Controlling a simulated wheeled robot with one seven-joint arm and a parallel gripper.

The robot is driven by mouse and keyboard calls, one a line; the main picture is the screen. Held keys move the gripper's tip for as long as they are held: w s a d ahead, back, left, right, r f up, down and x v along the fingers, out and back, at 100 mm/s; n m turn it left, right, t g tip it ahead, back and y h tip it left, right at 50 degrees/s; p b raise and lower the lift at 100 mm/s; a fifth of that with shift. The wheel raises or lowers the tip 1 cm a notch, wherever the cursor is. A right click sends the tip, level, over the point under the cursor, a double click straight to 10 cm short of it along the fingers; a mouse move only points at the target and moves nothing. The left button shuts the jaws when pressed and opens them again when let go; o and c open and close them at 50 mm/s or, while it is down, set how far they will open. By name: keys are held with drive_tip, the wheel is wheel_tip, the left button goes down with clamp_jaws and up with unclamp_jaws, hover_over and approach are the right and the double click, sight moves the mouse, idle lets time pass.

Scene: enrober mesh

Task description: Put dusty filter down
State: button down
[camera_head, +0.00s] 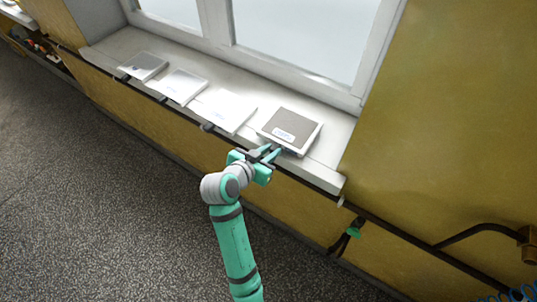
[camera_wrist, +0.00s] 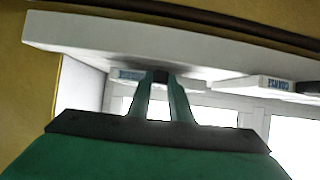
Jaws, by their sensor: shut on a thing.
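The dusty filter (camera_head: 296,124) is a flat square panel with a grey-brown face, a white frame and a pale label. It lies flat at the right end of the white window sill (camera_head: 334,150). My gripper (camera_head: 276,153) is shut on its near edge. The fingers hide part of that edge. I cannot tell whether the filter touches the sill or is held slightly above it.
Left of it on the sill lie a white filter (camera_head: 228,110), another white filter (camera_head: 181,86) and a grey-faced filter (camera_head: 143,66). The window (camera_head: 290,40) stands behind. A dark rail with clips runs along the sill's front. A dark pipe (camera_head: 480,230) is at right.

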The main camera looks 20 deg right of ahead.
drive_tip(key=shift+s+d+f, duration=0.1)
drive_tip(key=shift+d+f, duration=0.05)
drive_tip(key=shift+f, duration=0.7)
drive_tip(key=c, duration=1.6)
unclamp_jaws()
